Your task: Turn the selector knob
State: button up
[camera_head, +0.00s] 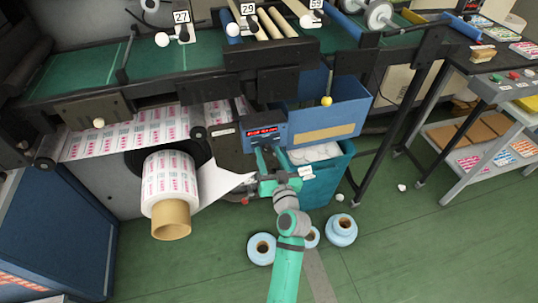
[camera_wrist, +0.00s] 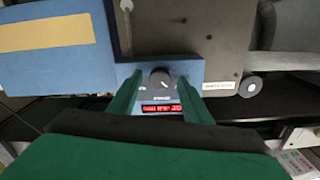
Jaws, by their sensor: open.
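The selector knob (camera_wrist: 160,80) is a small round dark grey knob with a pale mark, on the blue control box (camera_wrist: 203,70), beside a red lit display (camera_wrist: 161,108). In the wrist view my gripper (camera_wrist: 160,75) is open. Its two green fingers lie on either side of the knob, with a visible gap to each; how near the tips are to the panel I cannot tell. In the head view my gripper (camera_head: 264,160) is just below the control box (camera_head: 270,122) and its red display (camera_head: 264,132). The knob is not distinguishable there.
A printed roll (camera_head: 168,183) on a cardboard core stands left of my arm, its loose web reaching toward my gripper. A teal bin (camera_head: 325,180) of white scraps is close on the right. Blue rolls (camera_head: 341,230) lie on the floor. A table (camera_head: 500,85) stands far right.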

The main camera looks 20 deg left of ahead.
jog(key=shift+c, duration=0.4)
jog(key=shift+w, duration=0.1)
jog(key=c, duration=1)
jog(key=m, duration=0.4)
jog(key=shift+m, duration=2.4)
